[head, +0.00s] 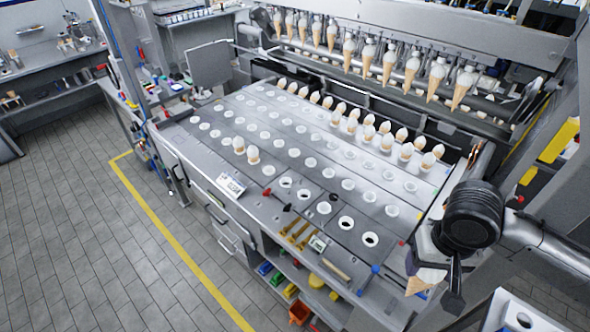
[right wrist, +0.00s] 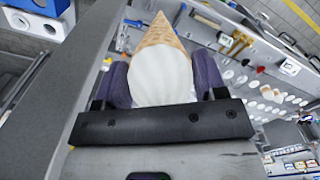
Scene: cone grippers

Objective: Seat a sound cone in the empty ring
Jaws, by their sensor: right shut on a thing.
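My right gripper (head: 428,268) is at the right of the head view, beyond the table's front right corner, shut on a cone (head: 418,284). In the right wrist view the cone (right wrist: 160,68) sits between two purple pads, with its white top toward the gripper and its wafer tip pointing away. It looks whole on the side that shows. Several rings with dark open holes, such as one front ring (head: 346,223) and another (head: 370,239), lie on the front right panel. Which one is the task's ring I cannot tell. My left gripper is out of view.
The steel table (head: 215,150) holds rows of white rings, with cones in some back rows and two cones (head: 252,155) near the front left. A rack of hanging cones (head: 388,68) stands behind. Tools (head: 300,232) lie at the front edge. A white block with holes (head: 518,318) is at lower right.

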